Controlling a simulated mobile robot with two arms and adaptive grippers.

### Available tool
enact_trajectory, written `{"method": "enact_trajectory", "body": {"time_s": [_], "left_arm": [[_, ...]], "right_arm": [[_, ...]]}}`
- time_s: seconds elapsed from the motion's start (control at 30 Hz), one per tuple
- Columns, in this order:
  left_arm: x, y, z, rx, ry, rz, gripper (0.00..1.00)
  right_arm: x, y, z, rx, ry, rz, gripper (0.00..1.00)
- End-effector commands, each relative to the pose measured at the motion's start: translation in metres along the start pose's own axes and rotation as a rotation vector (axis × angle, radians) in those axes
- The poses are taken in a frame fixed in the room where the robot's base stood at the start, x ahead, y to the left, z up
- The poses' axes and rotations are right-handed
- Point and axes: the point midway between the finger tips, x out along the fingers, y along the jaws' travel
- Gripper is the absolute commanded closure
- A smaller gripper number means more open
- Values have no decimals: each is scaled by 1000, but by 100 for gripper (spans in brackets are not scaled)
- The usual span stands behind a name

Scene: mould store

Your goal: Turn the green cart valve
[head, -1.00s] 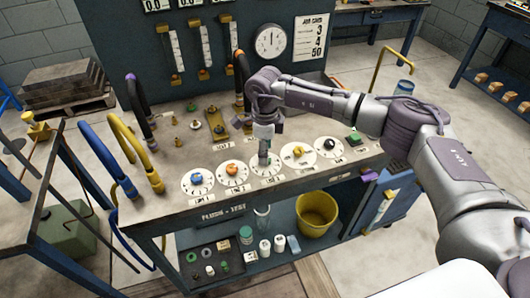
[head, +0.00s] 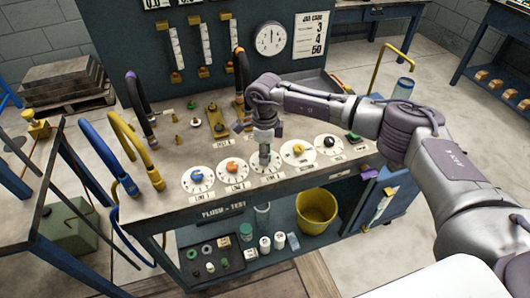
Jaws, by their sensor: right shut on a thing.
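A row of white round dials with small valve knobs lies on the cart's worn top (head: 180,222). From left, the knobs are blue (head: 196,177), orange (head: 231,166), one under my gripper, yellow (head: 298,149) and black (head: 329,142). My right gripper (head: 264,155) points down over the middle dial (head: 278,167) and is shut on its knob. The fingers hide that knob, so its colour cannot be told. My left gripper is not in view.
Blue (head: 102,150) and yellow hoses (head: 140,150) rise at the left. A yellow bucket (head: 316,211) and small bottles stand on the lower shelf. The upright gauge panel (head: 225,70) closes off the back.

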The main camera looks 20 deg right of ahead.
Motion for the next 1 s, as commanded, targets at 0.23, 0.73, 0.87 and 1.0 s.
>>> {"method": "enact_trajectory", "body": {"time_s": [0.23, 0.73, 0.87, 1.0], "left_arm": [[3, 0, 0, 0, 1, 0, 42], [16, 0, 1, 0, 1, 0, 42], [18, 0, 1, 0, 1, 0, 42], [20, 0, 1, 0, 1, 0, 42]], "right_arm": [[0, 0, 0, 53, 0, -1, 100], [0, -1, 0, 449, -1, -1, 100], [0, -2, 0, 573, -1, -1, 100], [0, -2, 0, 706, -2, -1, 100]]}}
